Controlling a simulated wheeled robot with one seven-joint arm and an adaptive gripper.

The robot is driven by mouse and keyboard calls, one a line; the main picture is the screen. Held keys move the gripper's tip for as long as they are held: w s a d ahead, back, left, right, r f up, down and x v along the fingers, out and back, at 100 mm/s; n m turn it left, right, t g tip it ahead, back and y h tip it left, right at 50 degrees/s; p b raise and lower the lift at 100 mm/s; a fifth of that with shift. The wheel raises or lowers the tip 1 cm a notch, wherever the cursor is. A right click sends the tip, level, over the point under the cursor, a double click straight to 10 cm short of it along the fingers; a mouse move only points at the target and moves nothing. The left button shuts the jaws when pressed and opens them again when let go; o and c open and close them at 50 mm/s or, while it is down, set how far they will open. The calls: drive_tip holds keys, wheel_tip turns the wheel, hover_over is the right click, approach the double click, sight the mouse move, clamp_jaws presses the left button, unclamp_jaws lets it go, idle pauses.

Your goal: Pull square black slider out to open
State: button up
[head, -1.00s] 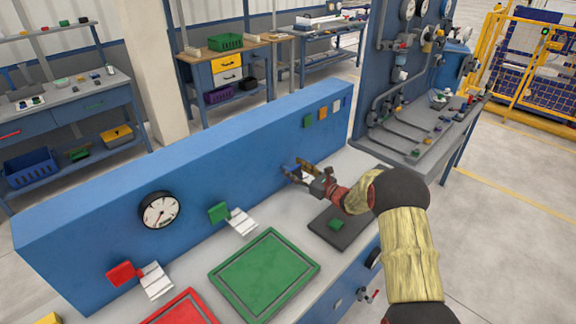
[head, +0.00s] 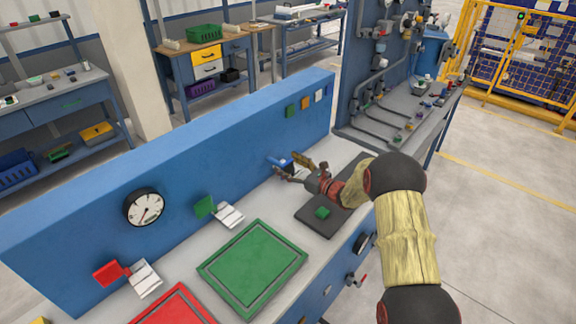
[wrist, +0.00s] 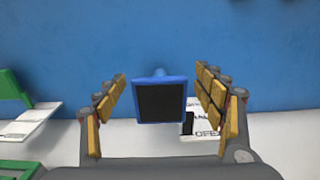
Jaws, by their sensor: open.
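The slider is a square black face in a blue frame (wrist: 160,102), on a short blue stem from the blue wall panel. In the head view the blue slider (head: 280,161) shows small against the panel, partly hidden by my gripper (head: 289,170). In the wrist view my gripper (wrist: 161,85) is open, with yellow-padded fingers on either side of the slider. A gap shows between each finger and the frame, so I see no contact.
A white lettered label (wrist: 206,122) lies behind the slider at right. A green block (head: 206,207) with a white label stands at left along the panel (head: 100,210).

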drive_tip(key=v, duration=1.2)
drive_tip(key=shift+r, duration=0.1)
